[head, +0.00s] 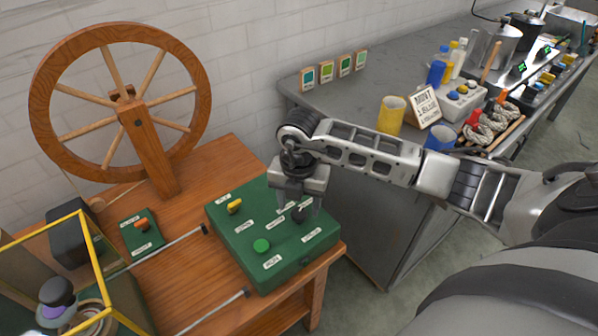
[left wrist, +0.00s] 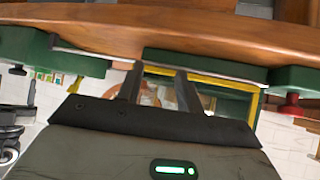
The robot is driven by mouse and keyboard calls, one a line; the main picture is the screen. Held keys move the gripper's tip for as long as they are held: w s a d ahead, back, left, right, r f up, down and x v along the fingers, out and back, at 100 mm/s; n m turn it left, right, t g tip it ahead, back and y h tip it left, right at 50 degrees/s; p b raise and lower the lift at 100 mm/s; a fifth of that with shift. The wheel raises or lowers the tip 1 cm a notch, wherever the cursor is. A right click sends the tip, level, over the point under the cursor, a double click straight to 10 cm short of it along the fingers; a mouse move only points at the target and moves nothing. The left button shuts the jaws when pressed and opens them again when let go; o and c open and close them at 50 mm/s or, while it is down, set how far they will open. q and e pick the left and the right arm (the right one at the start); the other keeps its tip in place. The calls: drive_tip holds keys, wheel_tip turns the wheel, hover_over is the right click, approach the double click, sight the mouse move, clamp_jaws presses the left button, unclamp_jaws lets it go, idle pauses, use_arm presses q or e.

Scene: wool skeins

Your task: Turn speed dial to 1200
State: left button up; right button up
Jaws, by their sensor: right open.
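The green control box (head: 240,236) sits on the wooden table. A black dial (head: 299,214) is near its right side, partly hidden by my right gripper. My right gripper (head: 298,204) is open, pointing down with its fingers around or just above this dial; I cannot tell whether they touch it.
A wooden spinning wheel (head: 125,100) stands behind the box. A smaller green switch box (head: 142,233) and a yellow-framed case (head: 92,262) are to the left. Metal rods lie on the table (head: 180,285). A grey bench (head: 320,115) with cups, bottles and skeins is at the right.

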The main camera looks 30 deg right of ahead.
sight(299, 212)
wheel_tip(299, 212, up, 14)
drive_tip(key=shift+b, duration=0.45)
